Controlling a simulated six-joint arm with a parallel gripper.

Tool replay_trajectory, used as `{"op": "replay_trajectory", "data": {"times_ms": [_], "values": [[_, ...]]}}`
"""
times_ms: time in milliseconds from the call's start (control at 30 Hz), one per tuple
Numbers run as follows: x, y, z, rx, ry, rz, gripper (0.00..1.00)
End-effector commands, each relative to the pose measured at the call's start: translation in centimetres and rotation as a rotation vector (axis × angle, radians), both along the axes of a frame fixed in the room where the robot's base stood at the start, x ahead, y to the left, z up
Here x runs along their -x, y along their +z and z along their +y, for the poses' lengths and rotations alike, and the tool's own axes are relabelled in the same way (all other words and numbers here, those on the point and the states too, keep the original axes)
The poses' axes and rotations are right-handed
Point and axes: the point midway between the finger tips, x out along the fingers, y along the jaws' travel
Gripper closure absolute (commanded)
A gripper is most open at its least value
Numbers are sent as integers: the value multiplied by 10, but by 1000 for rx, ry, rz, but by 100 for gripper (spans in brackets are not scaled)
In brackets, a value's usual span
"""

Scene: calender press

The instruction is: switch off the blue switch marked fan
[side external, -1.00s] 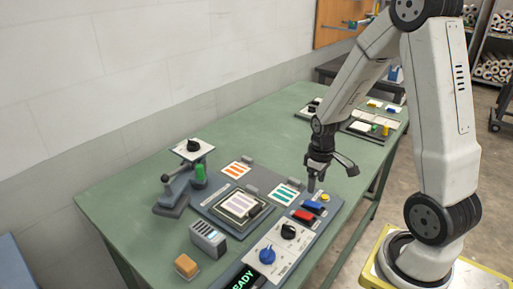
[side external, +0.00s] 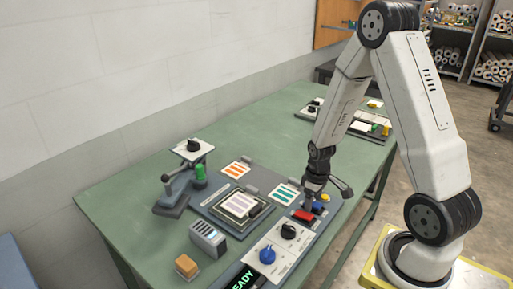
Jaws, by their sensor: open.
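A blue switch (side external: 316,207) sits on the grey control panel, just behind a red switch (side external: 303,215). My gripper (side external: 309,205) points down right at the blue switch and hides part of it. I cannot tell whether its fingers touch the switch. The jaws are open and hold nothing. The labels and the switch's tilt are too small to read.
A yellow button (side external: 325,197) is beside the switches. A black knob (side external: 288,231) and a blue knob (side external: 267,255) are nearer on the panel.

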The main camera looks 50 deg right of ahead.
Motion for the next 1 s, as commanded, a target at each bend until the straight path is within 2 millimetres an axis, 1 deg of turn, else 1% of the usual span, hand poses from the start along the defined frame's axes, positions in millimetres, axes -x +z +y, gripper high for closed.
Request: {"op": "replay_trajectory", "data": {"times_ms": [167, 433, 467, 500, 567, 600, 667, 700, 1000], "values": [[0, -6, 0, 0, 0, 0, 26], [0, -6, 0, 0, 0, 0, 26], [0, -6, 0, 0, 0, 0, 30], [0, -6, 0, 0, 0, 0, 42], [0, -6, 0, 0, 0, 0, 61], [0, -6, 0, 0, 0, 0, 74], [0, -6, 0, 0, 0, 0, 93], [0, -6, 0, 0, 0, 0, 100], [0, -6, 1, -5, 0, -12, 100]]}}
